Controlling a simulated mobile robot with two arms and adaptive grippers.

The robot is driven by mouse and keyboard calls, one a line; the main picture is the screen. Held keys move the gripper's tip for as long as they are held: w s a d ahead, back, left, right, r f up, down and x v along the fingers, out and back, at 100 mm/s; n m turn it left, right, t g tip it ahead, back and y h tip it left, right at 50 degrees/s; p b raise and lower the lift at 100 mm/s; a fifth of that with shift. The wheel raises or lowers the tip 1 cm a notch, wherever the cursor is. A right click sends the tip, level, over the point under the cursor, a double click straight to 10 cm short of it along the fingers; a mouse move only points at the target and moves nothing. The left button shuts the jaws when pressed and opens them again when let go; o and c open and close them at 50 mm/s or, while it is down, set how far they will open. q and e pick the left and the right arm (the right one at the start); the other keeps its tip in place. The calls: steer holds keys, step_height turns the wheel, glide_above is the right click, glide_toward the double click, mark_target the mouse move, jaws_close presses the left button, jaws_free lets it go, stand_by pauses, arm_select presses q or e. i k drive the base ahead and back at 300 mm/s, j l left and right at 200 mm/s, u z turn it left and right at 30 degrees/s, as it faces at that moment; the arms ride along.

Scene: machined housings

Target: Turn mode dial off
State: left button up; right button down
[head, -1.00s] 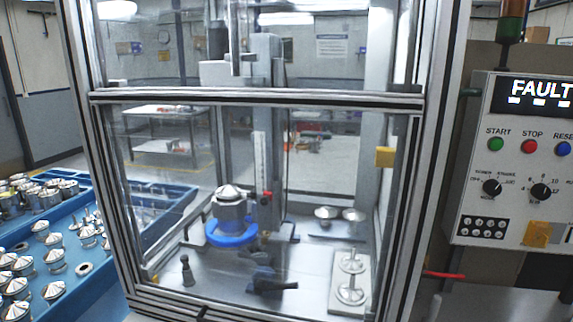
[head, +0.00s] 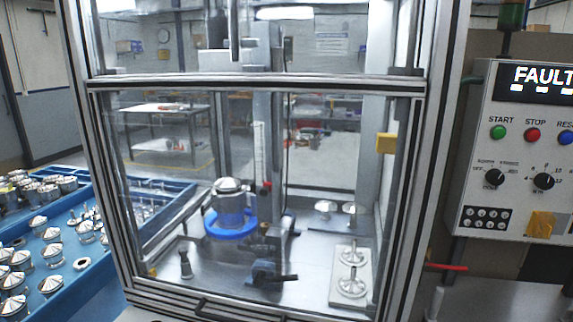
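The control panel (head: 481,150) is at the right edge, partly cut off, with a lit FAULT display (head: 541,77). Two black dials sit side by side below its buttons. The left dial (head: 494,178) has small labels around it that seem to include OFF and JOG; its exact pointer setting is too small to read surely. The right dial (head: 544,181) has a numbered scale. Neither of my grippers shows in the head view, and nothing visible touches the dials.
A glazed enclosure (head: 250,83) fills the middle, with a press fixture and blue ring (head: 231,229) inside. Green (head: 498,132), red (head: 532,134) and blue (head: 566,137) buttons sit above the dials. A blue parts tray (head: 165,192) stands left. A red rod (head: 447,267) projects below the panel.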

mark_target(494, 177)
steer(key=z, duration=1.45)
